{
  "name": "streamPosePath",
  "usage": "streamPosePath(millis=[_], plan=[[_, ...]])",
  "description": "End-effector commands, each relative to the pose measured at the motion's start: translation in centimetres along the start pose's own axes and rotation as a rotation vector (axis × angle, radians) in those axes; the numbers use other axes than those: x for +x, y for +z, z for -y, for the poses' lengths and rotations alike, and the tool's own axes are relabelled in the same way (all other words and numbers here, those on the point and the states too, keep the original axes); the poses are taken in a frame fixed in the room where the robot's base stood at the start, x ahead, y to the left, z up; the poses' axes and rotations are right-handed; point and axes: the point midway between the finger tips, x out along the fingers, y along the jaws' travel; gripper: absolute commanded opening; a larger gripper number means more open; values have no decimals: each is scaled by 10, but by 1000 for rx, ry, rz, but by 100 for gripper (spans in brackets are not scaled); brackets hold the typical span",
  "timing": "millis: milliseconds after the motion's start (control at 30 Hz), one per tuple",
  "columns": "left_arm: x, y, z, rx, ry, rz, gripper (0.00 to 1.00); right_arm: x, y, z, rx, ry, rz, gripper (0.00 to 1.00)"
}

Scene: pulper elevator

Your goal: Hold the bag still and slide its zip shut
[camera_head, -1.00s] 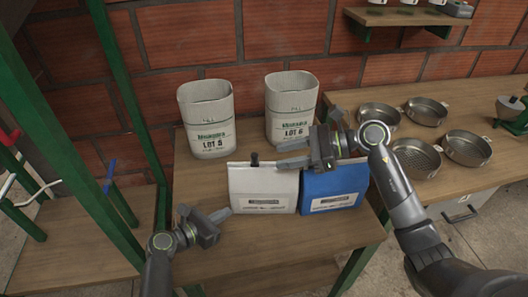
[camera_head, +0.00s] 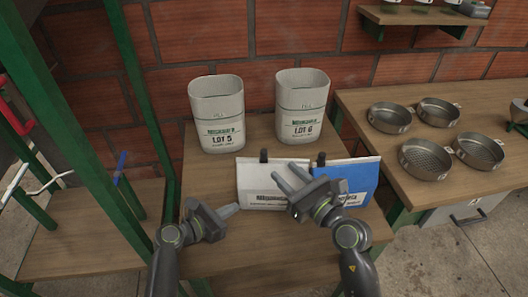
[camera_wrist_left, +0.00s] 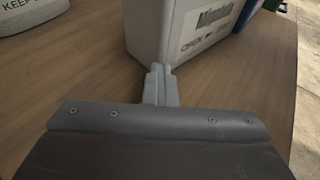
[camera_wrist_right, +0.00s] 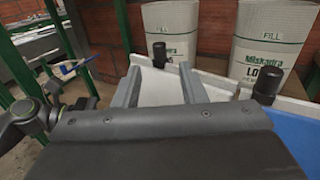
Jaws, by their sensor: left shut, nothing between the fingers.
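A white bag (camera_head: 253,177) stands upright on the table, with a black zip slider (camera_head: 264,155) at its top edge. My left gripper (camera_head: 236,207) is shut and empty, low beside the bag's left corner. In the left wrist view its fingertips (camera_wrist_left: 157,70) are close to the white bag (camera_wrist_left: 175,40); contact is unclear. My right gripper (camera_head: 285,171) is open over the front right of the white bag, hiding part of it. In the right wrist view the white bag (camera_wrist_right: 158,86) shows between its parted fingers, and the slider (camera_wrist_right: 159,53) stands beyond them, not gripped.
A blue bag (camera_head: 355,175) with its own black slider (camera_head: 321,158) stands right of the white one. Two tall sacks, LOT 5 (camera_head: 218,110) and LOT 6 (camera_head: 302,100), stand behind. Metal pans (camera_head: 425,157) sit on the right table. A green post (camera_head: 140,90) rises at left.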

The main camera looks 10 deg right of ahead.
Motion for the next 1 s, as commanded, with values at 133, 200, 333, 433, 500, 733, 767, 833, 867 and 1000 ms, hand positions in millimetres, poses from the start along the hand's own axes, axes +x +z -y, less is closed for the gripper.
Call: streamPosePath(millis=[133,200,333,433,500,733,767,833,867,1000], plan=[[0,0,0,0,0,0,0,32,1,-1,1,4,3,38],[0,0,0,0,0,0,0,47,1,-1,1,4,3,38],[0,0,0,0,0,0,0,70,1,-1,0,5,2,38],[0,0,0,0,0,0,0,82,0,-1,0,4,1,38],[0,0,0,0,0,0,0,89,1,-1,0,3,1,38],[0,0,0,0,0,0,0,96,0,-1,0,4,0,38],[0,0,0,0,0,0,0,96,0,-1,0,4,0,38],[0,0,0,0,0,0,0,96,0,-1,0,4,0,38],[0,0,0,0,0,0,0,96,0,-1,0,4,0,38],[0,0,0,0,0,0,0,96,0,-1,0,4,0,27]])
